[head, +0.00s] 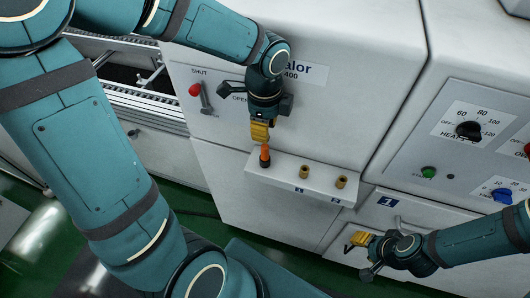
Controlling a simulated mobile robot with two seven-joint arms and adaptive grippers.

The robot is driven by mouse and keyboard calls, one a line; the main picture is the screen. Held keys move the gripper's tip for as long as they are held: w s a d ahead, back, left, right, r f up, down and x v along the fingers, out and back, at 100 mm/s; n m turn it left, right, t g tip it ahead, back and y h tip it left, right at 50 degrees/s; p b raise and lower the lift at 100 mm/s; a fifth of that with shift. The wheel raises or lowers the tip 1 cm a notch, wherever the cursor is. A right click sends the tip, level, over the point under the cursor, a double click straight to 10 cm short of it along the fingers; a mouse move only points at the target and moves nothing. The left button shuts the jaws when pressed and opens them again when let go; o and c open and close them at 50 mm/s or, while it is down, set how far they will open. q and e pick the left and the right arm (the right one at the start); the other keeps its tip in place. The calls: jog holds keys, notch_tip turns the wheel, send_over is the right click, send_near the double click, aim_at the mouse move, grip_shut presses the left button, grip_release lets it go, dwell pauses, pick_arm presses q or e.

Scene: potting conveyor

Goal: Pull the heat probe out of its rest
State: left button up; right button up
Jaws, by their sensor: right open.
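The heat probe (265,156), with an orange handle and a dark lower end, stands upright at the left end of a white ledge, its rest (322,186). My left gripper (260,137) points down from above, its yellow fingertips right at the top of the orange handle. I cannot tell whether the fingers are closed around the handle or just above it. The probe's lower tip is hidden in the ledge. My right gripper (360,242) is open and empty at the lower right, in front of the lower cabinet.
Two brass-coloured sockets (304,172) (341,182) sit on the ledge right of the probe. A red-knobbed lever (200,94) marked SHUT and OPEN is at upper left. A panel with a black heat dial (468,130) and green button (428,172) is at right.

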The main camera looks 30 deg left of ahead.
aim_at(265, 146)
pick_arm(q)
notch_tip(265, 146, up, 10)
dwell(0.3)
jog(key=shift+f, duration=0.1)
